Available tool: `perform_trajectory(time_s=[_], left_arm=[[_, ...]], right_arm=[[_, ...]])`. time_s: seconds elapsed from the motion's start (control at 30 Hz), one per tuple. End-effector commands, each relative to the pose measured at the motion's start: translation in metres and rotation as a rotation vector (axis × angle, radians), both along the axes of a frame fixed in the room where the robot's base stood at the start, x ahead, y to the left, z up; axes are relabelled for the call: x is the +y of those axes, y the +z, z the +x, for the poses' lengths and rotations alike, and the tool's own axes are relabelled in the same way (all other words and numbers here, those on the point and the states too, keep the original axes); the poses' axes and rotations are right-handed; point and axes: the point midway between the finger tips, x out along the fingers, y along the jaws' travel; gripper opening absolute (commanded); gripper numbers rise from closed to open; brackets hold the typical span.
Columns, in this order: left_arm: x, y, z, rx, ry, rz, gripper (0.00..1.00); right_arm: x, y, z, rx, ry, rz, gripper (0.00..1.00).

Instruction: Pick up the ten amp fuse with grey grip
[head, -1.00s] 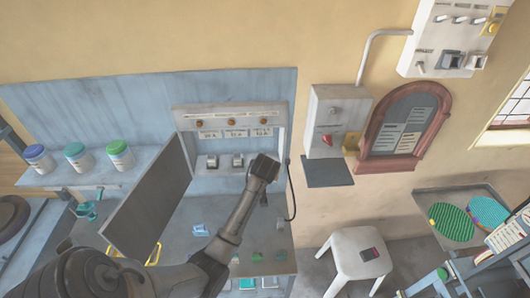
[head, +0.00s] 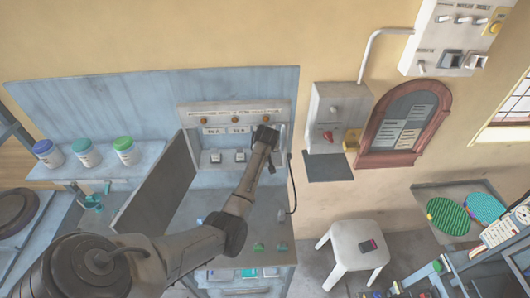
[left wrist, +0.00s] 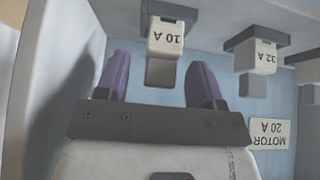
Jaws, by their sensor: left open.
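The fuse marked 10 A (left wrist: 165,38) shows in the left wrist view as a pale block, its print upside down, with a grey part (left wrist: 161,72) at its end. It sits in a dark holder in the fuse box (head: 231,110). My left gripper (left wrist: 160,64) is open, with a purple finger on either side of the grey part. Gaps show on both sides and I see no contact. In the head view my left gripper (head: 264,136) is at the box's right side and hides this fuse. My right gripper is not in view.
Another fuse (left wrist: 255,56) hangs close to the right finger in the wrist view, with a third partly cut off. A MOTOR 20 A label (left wrist: 270,133) is behind. The box's grey door (head: 158,187) stands open at left. The box's side wall (left wrist: 45,70) is close on the other side.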

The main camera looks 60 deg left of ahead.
Motion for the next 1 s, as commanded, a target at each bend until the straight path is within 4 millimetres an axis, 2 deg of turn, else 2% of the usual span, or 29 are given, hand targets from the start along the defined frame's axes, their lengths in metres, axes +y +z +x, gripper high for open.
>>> perform_trajectory(time_s=[0.23, 0.53, 1.0], left_arm=[[0.008, -0.015, 0.005, 0.000, -0.001, -0.001, 0.62], [0.009, -0.017, 0.005, -0.002, -0.001, 0.000, 0.62], [0.009, -0.017, 0.005, 0.000, -0.001, 0.000, 0.17]], right_arm=[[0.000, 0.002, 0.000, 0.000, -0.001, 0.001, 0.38], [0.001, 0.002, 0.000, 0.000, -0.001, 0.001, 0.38], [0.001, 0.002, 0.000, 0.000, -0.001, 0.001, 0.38]])
